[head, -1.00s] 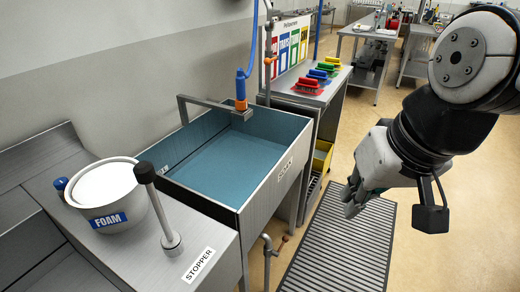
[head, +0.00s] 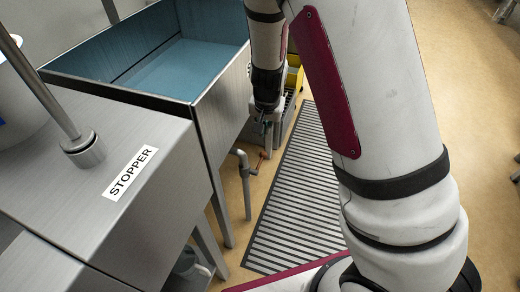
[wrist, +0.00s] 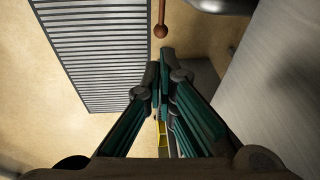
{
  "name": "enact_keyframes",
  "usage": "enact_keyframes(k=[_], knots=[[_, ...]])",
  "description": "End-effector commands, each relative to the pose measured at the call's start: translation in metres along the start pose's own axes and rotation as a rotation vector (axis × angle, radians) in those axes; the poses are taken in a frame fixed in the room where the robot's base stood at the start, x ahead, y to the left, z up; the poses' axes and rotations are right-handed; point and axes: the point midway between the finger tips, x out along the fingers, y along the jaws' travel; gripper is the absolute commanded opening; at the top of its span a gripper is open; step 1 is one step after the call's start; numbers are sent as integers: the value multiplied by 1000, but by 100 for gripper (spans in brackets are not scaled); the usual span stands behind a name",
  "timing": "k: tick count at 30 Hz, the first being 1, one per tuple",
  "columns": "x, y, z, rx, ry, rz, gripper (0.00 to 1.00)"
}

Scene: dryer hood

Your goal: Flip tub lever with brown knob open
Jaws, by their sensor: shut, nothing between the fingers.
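The tub lever with a brown knob (head: 262,156) sticks out from the drain pipe (head: 244,180) below the front of the blue-lined tub (head: 205,110). In the wrist view the knob (wrist: 160,31) and its brown rod show at the top middle, just beyond my fingertips. My gripper (head: 268,128) points down beside the tub's front wall, above and close to the lever. It is shut and empty; its fingertips (wrist: 160,75) meet in the wrist view. I cannot tell whether the tips touch the knob; a small gap shows in the wrist picture.
A steel counter with a STOPPER label (head: 130,172) and an upright stopper rod (head: 45,85) stands at left. A slatted floor mat (head: 300,190) lies right of the pipe. A yellow bin (head: 294,76) is behind my gripper. Open floor lies right of the mat.

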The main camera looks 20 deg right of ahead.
Motion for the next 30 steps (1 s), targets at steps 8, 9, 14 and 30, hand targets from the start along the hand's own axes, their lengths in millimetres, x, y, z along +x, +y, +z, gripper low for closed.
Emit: enact_keyframes(k=[8,9,14,30], knots=[[32,5,-2,15,27,35,0],[32,5,-3,15,27,35,0],[31,5,-2,14,26,34,0],[104,8,-3,15,25,36,0]])
